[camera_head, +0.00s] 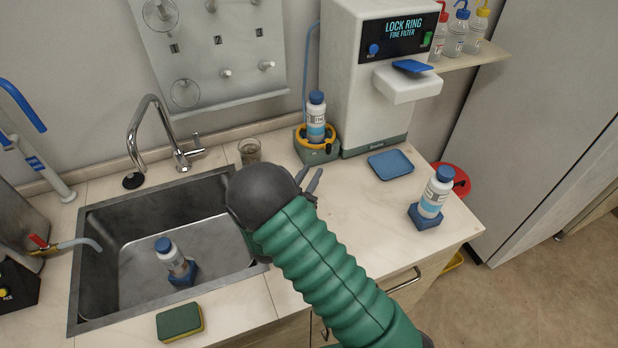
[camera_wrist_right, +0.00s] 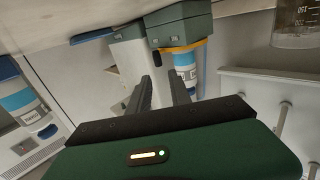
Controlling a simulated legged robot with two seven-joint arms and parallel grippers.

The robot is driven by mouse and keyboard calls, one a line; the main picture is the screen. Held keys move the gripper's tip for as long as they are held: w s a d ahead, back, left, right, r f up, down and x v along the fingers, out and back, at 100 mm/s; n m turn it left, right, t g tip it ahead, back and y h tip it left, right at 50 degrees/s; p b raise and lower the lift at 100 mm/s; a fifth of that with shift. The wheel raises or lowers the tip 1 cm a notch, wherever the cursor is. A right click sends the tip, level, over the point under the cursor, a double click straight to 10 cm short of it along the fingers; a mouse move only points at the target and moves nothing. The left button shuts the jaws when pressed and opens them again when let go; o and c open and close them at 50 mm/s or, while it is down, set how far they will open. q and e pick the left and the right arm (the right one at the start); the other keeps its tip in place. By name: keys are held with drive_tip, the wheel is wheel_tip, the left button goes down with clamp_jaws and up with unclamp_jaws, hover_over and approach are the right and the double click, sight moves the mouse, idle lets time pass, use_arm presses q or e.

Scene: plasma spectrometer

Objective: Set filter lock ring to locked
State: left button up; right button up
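The filter lock ring (camera_head: 328,143) is a yellow-orange ring around the lower part of a blue-capped bottle (camera_head: 316,118), on a grey-green base (camera_head: 318,155) beside the white machine. The ring (camera_wrist_right: 188,46) also shows in the right wrist view, which looks upside down, with the bottle (camera_wrist_right: 185,72) and base (camera_wrist_right: 180,25). My right gripper (camera_head: 310,177) is just in front of the base, apart from the ring. Its two fingers (camera_wrist_right: 163,85) are parted with nothing between them. Whether the ring is locked cannot be told. My left gripper is not in view.
The white machine (camera_head: 345,75) reads "LOCK RING FINE FILTER". A beaker (camera_head: 250,151) stands left of the base. A blue tray (camera_head: 390,164) and a bottle in a blue holder (camera_head: 433,195) are at right. The sink (camera_head: 120,215) holds another bottle (camera_head: 172,258). A sponge (camera_head: 180,322) lies in front.

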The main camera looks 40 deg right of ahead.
drive_tip(key=shift+s+a, duration=0.25)
drive_tip(key=shift+a, duration=0.15)
